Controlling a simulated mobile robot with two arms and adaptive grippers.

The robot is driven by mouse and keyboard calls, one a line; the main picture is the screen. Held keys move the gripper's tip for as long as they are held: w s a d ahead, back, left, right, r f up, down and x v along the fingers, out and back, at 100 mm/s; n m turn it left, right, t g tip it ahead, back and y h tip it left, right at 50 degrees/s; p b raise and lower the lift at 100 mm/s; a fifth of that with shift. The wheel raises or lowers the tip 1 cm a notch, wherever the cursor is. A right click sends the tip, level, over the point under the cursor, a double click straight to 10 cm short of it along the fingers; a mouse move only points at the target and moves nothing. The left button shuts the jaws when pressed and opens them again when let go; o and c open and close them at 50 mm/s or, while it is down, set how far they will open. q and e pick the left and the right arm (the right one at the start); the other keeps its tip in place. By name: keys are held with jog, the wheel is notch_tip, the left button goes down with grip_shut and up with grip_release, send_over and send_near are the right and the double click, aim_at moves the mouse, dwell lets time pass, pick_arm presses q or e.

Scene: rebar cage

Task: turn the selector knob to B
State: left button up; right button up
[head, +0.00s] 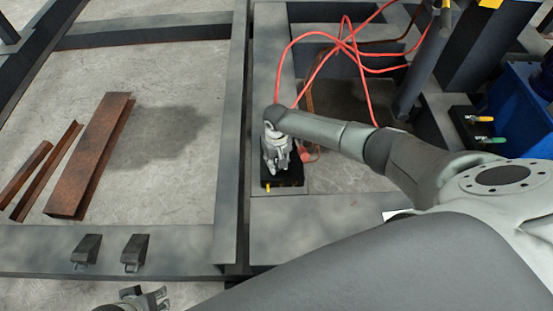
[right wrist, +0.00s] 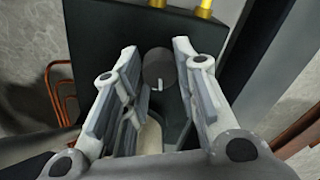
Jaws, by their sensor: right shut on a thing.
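The selector knob (right wrist: 158,66) is a dark grey round knob with a short white mark at its lower edge, on the face of a black box (right wrist: 100,35). No letters are readable around it. My right gripper (right wrist: 157,52) has a fingertip on each side of the knob and is shut on it. In the head view the right gripper (head: 277,162) points down over the black box (head: 283,180) and hides the knob. My left gripper (head: 150,299) shows only partly at the bottom edge, away from the box; its jaw opening is unclear.
Yellow fittings (right wrist: 205,8) stand at the box's far edge in the wrist view. Orange-red cables (head: 352,45) loop behind the right arm. Dark steel beams (head: 228,150) frame the floor. Rusty channels (head: 90,155) lie at left. A blue machine (head: 518,105) stands at right.

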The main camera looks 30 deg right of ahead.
aim_at(276, 164)
jog(key=shift+w+r, duration=0.15)
jog(key=shift+w, duration=0.1)
jog(key=o, duration=0.8)
jog(key=shift+o, duration=1.3)
jog(key=shift+s, duration=0.2)
notch_tip(276, 164, up, 12)
